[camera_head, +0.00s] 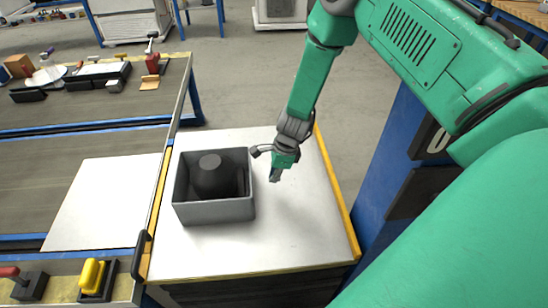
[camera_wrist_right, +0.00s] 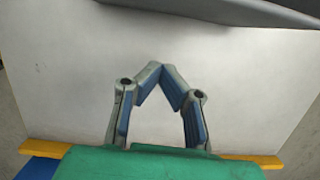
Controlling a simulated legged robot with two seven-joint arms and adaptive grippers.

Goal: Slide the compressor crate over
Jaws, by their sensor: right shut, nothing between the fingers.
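The grey open-topped compressor crate (camera_head: 213,210) stands on the left part of a pale metal table (camera_head: 290,235) in the head view. A dark rounded compressor sits inside it, partly in shadow. My right gripper (camera_head: 274,178) is just to the right of the crate, low over the table, shut and empty. In the right wrist view the fingertips (camera_wrist_right: 161,68) meet over the bare tabletop (camera_wrist_right: 75,65). A dark grey edge (camera_wrist_right: 250,10), likely the crate, crosses the top there. My left gripper is not in view.
A conveyor (camera_head: 60,130) and a flat white plate (camera_head: 103,203) lie left of the table. A yellow-handled item (camera_head: 93,276) is at the lower left. A blue post (camera_head: 395,160) stands to the right. The tabletop in front of the crate is clear.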

